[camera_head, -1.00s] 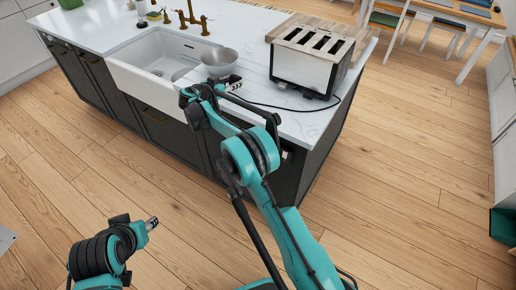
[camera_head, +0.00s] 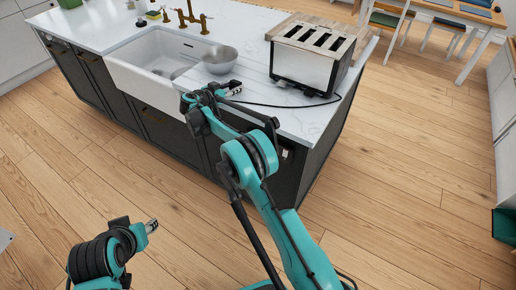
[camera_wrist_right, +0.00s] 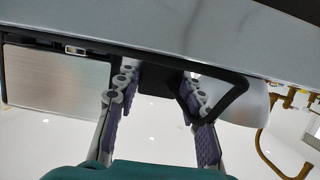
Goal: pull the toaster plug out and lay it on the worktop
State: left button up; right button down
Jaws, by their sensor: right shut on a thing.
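The silver toaster (camera_head: 311,58) stands on the white worktop (camera_head: 318,118), with its black cord (camera_head: 290,106) running along the worktop to my right gripper (camera_head: 236,88). In the right wrist view, my right gripper (camera_wrist_right: 158,84) is shut on a dark piece, the plug (camera_wrist_right: 157,80), between its two fingers. The cord bends away beside it. The plug is close to the worktop near its front edge; I cannot tell whether it touches. Its prongs are hidden. My left gripper (camera_head: 151,226) is low at the left, away from the worktop; its jaws are too small to read.
A metal bowl (camera_head: 219,61) stands just behind my right gripper, beside the white sink (camera_head: 150,84). A brass tap (camera_head: 195,20) is behind the sink. A wooden board (camera_head: 345,30) lies by the toaster. Bare worktop lies in front of the toaster.

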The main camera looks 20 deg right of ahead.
jog(key=c, duration=0.9)
grip_release()
jog(key=shift+o, duration=0.2)
jog(key=v, duration=1.2)
